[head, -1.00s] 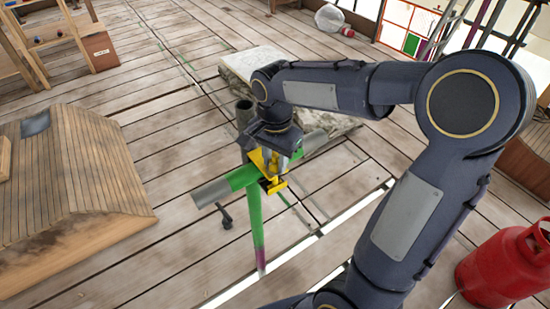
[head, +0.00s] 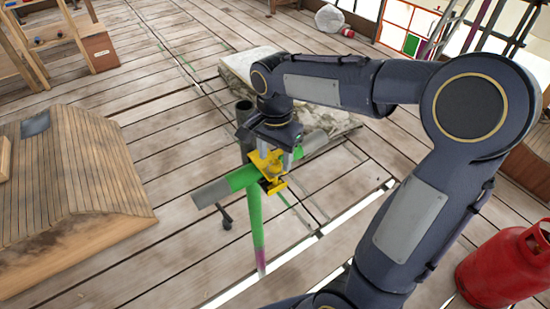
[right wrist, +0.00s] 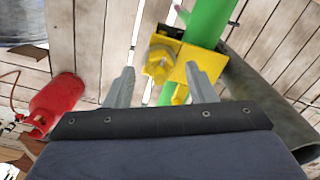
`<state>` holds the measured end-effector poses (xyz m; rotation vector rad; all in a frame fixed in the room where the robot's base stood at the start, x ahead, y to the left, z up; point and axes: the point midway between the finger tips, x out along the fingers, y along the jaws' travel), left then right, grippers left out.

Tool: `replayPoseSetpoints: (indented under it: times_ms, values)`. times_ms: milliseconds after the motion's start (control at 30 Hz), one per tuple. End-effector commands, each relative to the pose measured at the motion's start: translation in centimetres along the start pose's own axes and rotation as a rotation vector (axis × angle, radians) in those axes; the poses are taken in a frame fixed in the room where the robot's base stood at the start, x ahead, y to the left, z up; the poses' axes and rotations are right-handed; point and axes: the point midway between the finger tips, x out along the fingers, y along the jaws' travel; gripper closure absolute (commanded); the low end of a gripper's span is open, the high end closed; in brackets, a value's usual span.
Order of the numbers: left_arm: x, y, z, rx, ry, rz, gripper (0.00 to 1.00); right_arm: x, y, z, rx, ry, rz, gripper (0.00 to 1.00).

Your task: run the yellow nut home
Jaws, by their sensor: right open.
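The yellow nut (right wrist: 160,64) is a hex nut on a threaded end, seen on the yellow coupler (right wrist: 207,62) in the right wrist view. The coupler (head: 273,181) sits around the green tube (head: 245,178) in the head view, where the nut is hard to pick out. My right gripper (head: 275,158) is over the coupler, its fingers pointing down. In the right wrist view my right gripper (right wrist: 159,70) is open, with its fingertips on either side of the nut and gaps showing. Depth along the nut is unclear. My left gripper is not in view.
A green upright (head: 256,232) stands below the coupler, and a grey tube (head: 244,115) rises behind it. A wooden roof-like block (head: 75,190) is at left. A red gas cylinder (head: 505,268) is at right. The plank floor between is mostly clear.

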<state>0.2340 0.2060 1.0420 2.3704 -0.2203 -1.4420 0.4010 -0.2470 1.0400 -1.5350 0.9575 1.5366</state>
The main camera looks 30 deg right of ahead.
Motion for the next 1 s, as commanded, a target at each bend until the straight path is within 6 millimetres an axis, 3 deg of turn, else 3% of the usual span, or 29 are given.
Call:
replayPoseSetpoints:
  times_ms: [200,400,1000]
  values:
    - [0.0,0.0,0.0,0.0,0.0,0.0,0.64,-4.0,-0.1,0.0,-0.001,0.002,-0.006,0.5]
    - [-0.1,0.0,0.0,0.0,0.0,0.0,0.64,-5.9,0.0,0.0,0.0,0.001,-0.003,0.5]
    - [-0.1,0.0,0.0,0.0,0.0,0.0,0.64,-6.2,0.3,0.1,-0.014,-0.003,-0.01,0.5]
